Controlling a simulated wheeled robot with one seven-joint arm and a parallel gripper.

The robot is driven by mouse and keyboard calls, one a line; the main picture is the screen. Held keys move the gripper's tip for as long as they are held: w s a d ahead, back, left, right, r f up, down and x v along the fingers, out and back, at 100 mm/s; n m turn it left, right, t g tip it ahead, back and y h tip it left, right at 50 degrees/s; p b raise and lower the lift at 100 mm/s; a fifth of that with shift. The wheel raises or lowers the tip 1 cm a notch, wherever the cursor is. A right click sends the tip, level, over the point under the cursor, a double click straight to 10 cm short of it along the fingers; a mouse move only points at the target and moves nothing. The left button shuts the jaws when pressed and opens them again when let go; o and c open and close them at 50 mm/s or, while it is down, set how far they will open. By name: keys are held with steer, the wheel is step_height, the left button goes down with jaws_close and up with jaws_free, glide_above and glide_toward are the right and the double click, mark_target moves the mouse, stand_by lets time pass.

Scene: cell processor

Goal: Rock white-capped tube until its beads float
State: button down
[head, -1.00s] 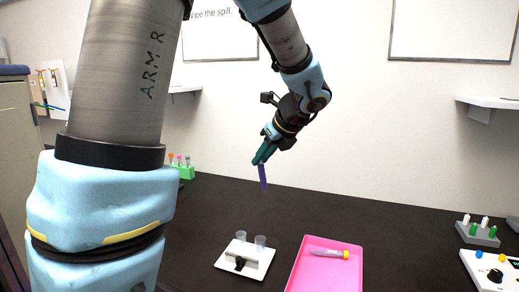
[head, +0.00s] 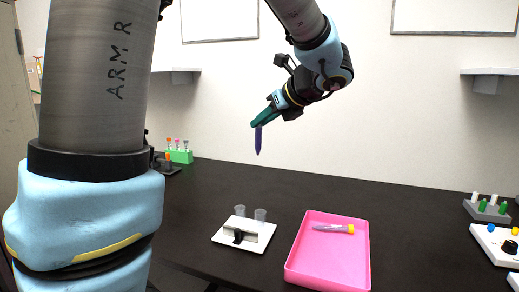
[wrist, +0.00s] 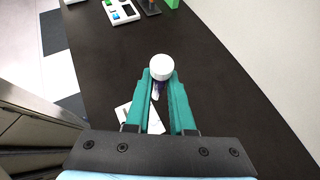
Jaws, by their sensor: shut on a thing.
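My gripper (head: 266,116) is shut on the white-capped tube (head: 258,141) and holds it in the air above the black table. In the head view the tube's body looks purple-blue, hangs nearly upright, and its conical tip points down. In the wrist view the round white cap (wrist: 162,67) sits between the tips of the teal fingers (wrist: 162,84), with a bit of the tube below it. The cap is hidden by the fingers in the head view. I cannot make out the beads inside.
A pink tray (head: 364,262) holds a yellow-capped tube (head: 334,229). Left of it, a white stand (head: 262,238) carries two clear cups. A green rack (head: 180,156) with tubes is at the back left. A grey rack (head: 487,211) and a device with a knob (head: 497,243) are at the right.

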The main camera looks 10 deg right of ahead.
steer(key=g+p, duration=0.1)
steer(key=p, duration=0.4)
steer(key=shift+h+p, duration=0.3)
stand_by(0.5)
steer(key=shift+t+b, duration=0.3)
steer(key=shift+b, duration=0.25)
steer(key=shift+r, duration=0.1)
